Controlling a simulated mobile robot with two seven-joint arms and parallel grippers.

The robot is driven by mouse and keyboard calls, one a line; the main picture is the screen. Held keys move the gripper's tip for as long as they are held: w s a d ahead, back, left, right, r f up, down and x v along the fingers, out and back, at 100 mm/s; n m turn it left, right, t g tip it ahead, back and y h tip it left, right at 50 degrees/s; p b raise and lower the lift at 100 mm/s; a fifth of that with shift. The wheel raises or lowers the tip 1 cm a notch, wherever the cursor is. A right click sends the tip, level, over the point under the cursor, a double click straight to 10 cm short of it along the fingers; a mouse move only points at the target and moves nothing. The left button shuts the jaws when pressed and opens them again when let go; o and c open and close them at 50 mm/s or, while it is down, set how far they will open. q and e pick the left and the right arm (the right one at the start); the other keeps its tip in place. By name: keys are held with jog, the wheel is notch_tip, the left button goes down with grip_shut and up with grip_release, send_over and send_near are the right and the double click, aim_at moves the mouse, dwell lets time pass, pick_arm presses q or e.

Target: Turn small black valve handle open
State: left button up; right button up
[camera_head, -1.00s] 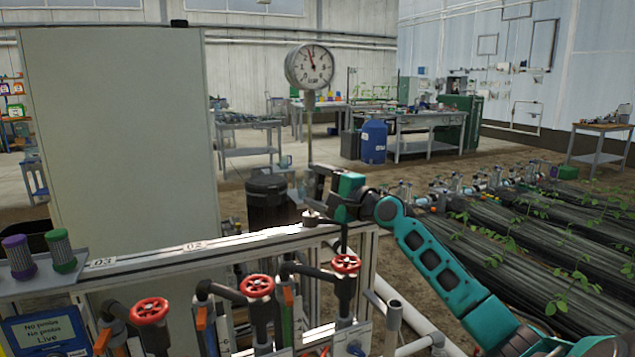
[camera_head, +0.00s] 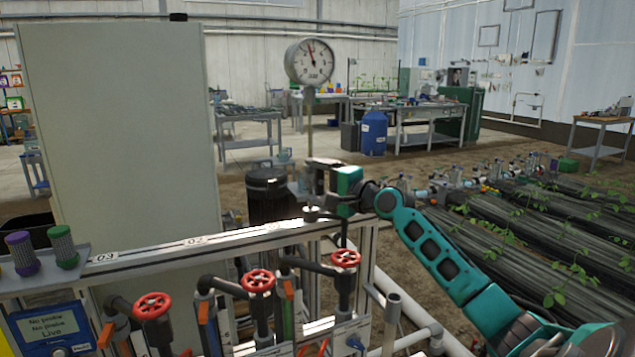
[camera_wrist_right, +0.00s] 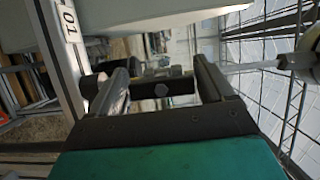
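My right gripper (camera_head: 312,178) is at the pressure gauge's post, just above the skid's top rail. Its fingers (camera_wrist_right: 163,85) are spread apart in the right wrist view. A small black bar with a hex bolt at its middle, apparently the valve handle (camera_wrist_right: 180,87), lies crosswise between them. I cannot tell whether either finger touches it. In the head view the handle is hard to make out against the dark gripper. The round white gauge (camera_head: 309,62) stands above on its thin post. My left gripper is not in view.
Red handwheels (camera_head: 258,281) on dark pipes stand in front of the rail (camera_head: 140,251). A large grey panel (camera_head: 120,130) rises at left. A black canister (camera_head: 267,190) is behind the gripper. White pipes (camera_head: 418,340) run below my right arm.

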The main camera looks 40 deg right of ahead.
jog(key=shift+o, duration=1)
jog(key=shift+s, duration=0.1)
jog(key=s+d, duration=0.1)
jog(key=s, duration=1.1)
jog(key=shift+s, duration=0.35)
